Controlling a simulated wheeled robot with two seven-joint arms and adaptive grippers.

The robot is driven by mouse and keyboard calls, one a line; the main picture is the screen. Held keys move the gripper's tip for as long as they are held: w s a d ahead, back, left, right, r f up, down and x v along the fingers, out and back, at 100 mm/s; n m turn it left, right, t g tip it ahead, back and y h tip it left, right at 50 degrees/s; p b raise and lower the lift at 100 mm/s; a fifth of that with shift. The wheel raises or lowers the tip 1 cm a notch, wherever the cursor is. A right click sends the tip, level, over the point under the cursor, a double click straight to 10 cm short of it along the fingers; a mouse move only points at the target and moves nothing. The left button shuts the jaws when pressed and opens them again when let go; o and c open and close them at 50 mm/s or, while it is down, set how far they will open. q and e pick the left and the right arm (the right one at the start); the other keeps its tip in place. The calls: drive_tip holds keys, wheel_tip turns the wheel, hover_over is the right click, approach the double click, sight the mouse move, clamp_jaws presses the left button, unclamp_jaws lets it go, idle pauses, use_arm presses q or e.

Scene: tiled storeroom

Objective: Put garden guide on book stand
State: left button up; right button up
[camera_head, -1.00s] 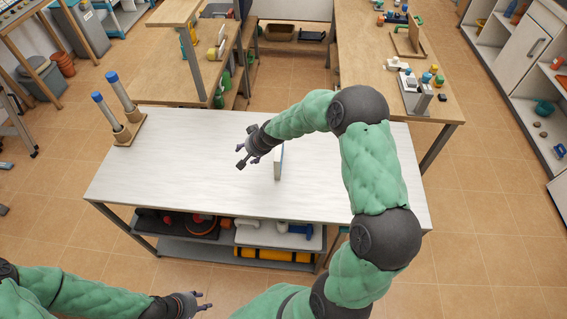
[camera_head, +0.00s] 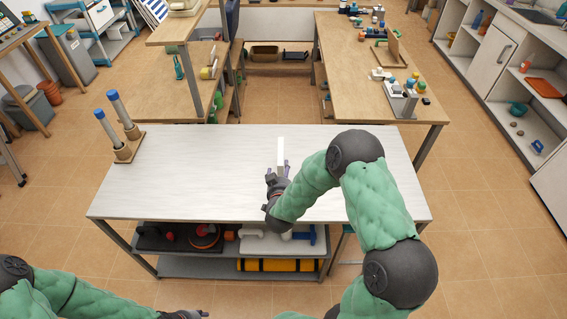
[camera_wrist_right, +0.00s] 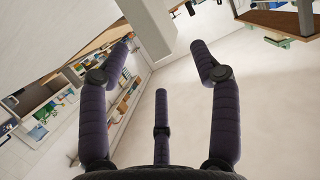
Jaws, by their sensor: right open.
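A thin white upright slab, seen edge-on and likely the garden guide (camera_head: 281,152), stands on the white table (camera_head: 190,185). My right gripper (camera_head: 279,170) is at its near end, with fingers spread. In the right wrist view the pale slab (camera_wrist_right: 148,25) comes in from the top, between the open outer fingers (camera_wrist_right: 165,48); I see no grip on it. A wooden base with an upright panel (camera_head: 395,47) on the back right table may be the book stand; I cannot be sure. My left gripper (camera_head: 186,314) is cut off at the bottom edge.
A wooden holder (camera_head: 128,150) with two blue-capped tubes stands at the table's left end. The white table is otherwise clear. Its lower shelf holds a yellow roll (camera_head: 275,265) and other goods. A block with coloured knobs (camera_head: 405,95) sits on the back right table.

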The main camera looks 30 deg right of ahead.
sight(281, 167)
drive_tip(key=b+x, duration=0.1)
drive_tip(key=x, duration=0.4)
drive_tip(key=shift+d+f, duration=0.1)
drive_tip(key=b+x, duration=0.1)
drive_tip(key=x, duration=0.3)
drive_tip(key=shift+w+d+f+b, duration=0.15)
drive_tip(key=shift+d+f+b, duration=0.15)
drive_tip(key=shift+b, duration=0.1)
drive_tip(key=shift+w+d, duration=0.15)
drive_tip(key=shift+w, duration=0.15)
clamp_jaws()
